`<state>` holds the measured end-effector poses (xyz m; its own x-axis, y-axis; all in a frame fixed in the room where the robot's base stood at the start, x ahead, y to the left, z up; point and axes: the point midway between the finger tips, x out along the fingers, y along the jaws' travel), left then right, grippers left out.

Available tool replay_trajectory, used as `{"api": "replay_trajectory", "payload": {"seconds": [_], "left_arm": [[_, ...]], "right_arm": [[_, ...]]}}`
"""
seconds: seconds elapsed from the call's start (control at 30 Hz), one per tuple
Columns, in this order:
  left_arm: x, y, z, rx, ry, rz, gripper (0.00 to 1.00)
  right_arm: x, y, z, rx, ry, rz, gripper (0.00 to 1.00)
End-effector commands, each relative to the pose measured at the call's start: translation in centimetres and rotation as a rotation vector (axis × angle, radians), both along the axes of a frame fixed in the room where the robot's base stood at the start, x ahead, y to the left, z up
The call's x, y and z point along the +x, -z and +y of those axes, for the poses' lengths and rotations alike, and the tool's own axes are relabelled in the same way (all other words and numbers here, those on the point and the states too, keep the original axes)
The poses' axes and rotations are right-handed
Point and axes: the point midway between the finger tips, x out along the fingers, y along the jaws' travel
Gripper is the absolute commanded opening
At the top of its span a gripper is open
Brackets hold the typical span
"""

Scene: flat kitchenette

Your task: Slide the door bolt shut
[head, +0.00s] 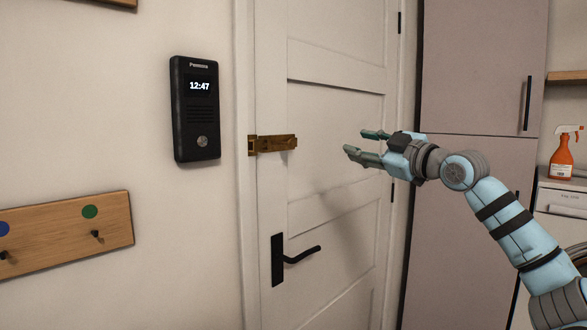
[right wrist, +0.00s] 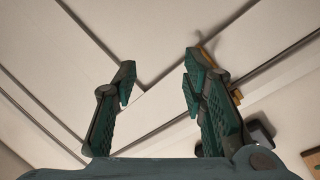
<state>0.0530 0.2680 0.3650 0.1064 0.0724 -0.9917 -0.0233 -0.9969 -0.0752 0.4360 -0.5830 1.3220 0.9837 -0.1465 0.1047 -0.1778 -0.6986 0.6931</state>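The brass door bolt (head: 275,143) is mounted level on the white door (head: 335,110), near its left edge. Its left end meets a small brass keeper (head: 252,146) on the door frame. A knob shows near its right end; how far the bar reaches into the keeper is too small to tell. My right gripper (head: 357,142) is open and empty, to the right of the bolt at about its height, apart from it. In the right wrist view its two fingers (right wrist: 158,82) are spread, and a brass-coloured part (right wrist: 237,93) is partly hidden behind the right finger. My left gripper is not in view.
A black door handle (head: 290,256) sits below the bolt. A black intercom (head: 196,108) hangs on the wall to the left, above a wooden hook rail (head: 65,236). A tall cupboard (head: 480,75) stands to the right, and an orange spray bottle (head: 563,158) beyond it.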

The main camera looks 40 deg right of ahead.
Motion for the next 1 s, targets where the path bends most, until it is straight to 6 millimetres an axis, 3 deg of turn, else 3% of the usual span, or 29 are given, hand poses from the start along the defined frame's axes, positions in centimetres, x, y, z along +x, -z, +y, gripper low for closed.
{"api": "replay_trajectory", "payload": {"seconds": [0.03, 0.1, 0.17, 0.37, 0.5, 0.8, 1.0], "left_arm": [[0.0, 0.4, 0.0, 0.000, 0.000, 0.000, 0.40], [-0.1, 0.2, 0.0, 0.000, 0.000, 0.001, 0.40], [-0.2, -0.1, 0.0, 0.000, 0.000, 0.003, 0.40], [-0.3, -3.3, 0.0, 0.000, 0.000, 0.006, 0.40], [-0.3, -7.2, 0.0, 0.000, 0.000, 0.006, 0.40], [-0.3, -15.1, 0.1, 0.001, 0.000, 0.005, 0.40], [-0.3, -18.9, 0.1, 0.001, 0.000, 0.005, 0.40]], "right_arm": [[-1.1, -0.8, 3.3, -0.074, -0.078, 0.032, 0.39], [-1.5, -0.5, 6.7, -0.152, -0.173, 0.081, 0.39], [-1.4, -0.1, 7.9, -0.195, -0.214, 0.106, 0.39], [1.4, -0.6, 8.4, -0.211, -0.226, 0.119, 0.39], [4.3, -0.9, 8.6, -0.209, -0.224, 0.120, 0.39], [8.0, -1.3, 8.6, -0.199, -0.222, 0.103, 0.39], [10.6, -0.9, 9.0, -0.200, -0.220, 0.103, 0.39]]}}
